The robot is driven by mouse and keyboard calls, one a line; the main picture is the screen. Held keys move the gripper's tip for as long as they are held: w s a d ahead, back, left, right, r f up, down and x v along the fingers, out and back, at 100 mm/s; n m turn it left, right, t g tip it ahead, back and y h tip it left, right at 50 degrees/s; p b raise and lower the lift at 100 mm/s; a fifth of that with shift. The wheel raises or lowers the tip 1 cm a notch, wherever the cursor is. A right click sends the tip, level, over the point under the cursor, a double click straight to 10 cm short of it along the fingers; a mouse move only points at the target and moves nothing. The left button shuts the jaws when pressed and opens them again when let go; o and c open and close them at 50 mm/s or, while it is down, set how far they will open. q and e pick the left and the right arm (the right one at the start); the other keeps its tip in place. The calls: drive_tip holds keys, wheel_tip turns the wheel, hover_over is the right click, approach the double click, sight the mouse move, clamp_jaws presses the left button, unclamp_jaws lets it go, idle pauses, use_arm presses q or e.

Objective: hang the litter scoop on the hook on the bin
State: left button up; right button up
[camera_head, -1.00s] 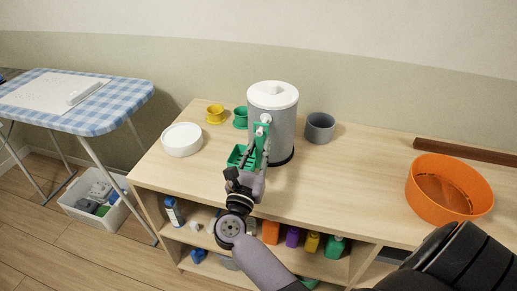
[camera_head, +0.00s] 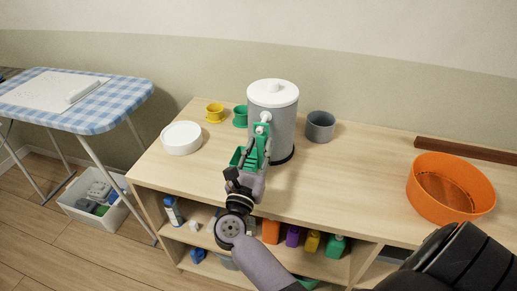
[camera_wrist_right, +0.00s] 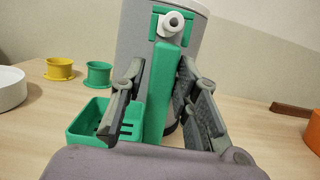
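The green litter scoop (camera_wrist_right: 160,97) is upright against the front of the grey bin (camera_head: 284,125) with the white lid. The top of its handle surrounds the white hook (camera_wrist_right: 172,23), whose round end shows in front of the green. The hook also shows in the head view (camera_head: 265,117). The slotted scoop tray is low on the left in the wrist view. My right gripper (camera_head: 259,151) is open, with one finger on each side of the handle. In the wrist view, its fingers (camera_wrist_right: 163,95) look apart from the handle. My left gripper is not in view.
The bin stands on a wooden shelf unit (camera_head: 330,180). A yellow cup (camera_head: 215,113), a green cup (camera_head: 241,117), a white round container (camera_head: 182,138) and a grey cup (camera_head: 320,126) are around it. An orange basin (camera_head: 450,190) is at right. The middle right top is clear.

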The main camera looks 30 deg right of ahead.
drive_tip(key=o, duration=0.3)
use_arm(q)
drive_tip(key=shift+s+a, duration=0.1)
use_arm(e)
drive_tip(key=shift+f, duration=0.1)
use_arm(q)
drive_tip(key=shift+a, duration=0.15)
use_arm(e)
drive_tip(key=v, duration=0.8)
